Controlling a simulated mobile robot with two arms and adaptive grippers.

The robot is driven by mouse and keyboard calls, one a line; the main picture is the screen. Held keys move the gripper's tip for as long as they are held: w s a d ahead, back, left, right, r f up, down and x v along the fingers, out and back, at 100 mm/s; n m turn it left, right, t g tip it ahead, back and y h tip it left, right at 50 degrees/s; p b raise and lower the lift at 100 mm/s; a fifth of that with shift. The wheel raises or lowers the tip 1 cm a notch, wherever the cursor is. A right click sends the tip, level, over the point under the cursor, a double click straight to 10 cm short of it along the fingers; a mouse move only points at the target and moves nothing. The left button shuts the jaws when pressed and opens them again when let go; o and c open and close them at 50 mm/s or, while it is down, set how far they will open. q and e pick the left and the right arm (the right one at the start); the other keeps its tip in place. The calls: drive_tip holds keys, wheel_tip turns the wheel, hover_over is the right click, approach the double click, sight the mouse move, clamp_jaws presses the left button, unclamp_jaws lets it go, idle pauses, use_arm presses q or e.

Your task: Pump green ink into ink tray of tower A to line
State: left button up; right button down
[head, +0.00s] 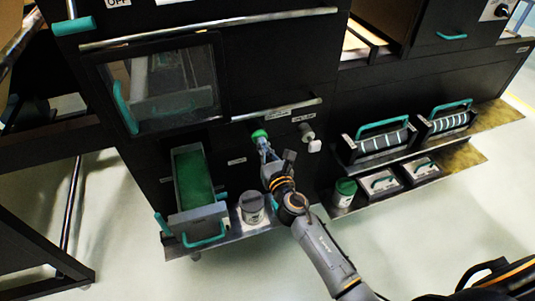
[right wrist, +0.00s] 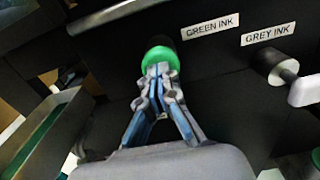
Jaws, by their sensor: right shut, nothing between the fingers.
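The ink tray (head: 193,178) is drawn out of the black tower, with green ink covering its floor; I cannot make out a fill line. The green ink pump knob (head: 259,134) sticks out of the tower face to the right of the tray. It also shows in the right wrist view (right wrist: 160,57), beside the GREEN INK label (right wrist: 211,30). My right gripper (head: 263,143) is shut and empty, its fingertips (right wrist: 158,72) together at the front of the green knob, touching it or very close. My left gripper is not in view.
The grey ink knob (head: 308,135) is just right of the green one, under its label (right wrist: 268,34). A grey can (head: 252,209) stands on the ledge below. A green-lidded can (head: 345,192) and teal-handled trays sit further right. The tray's teal handle (head: 205,236) projects forward.

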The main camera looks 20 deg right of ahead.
drive_tip(key=shift+w+d+r, duration=0.1)
drive_tip(key=shift+w+r, duration=0.1)
drive_tip(key=shift+r, duration=0.2)
idle(0.4)
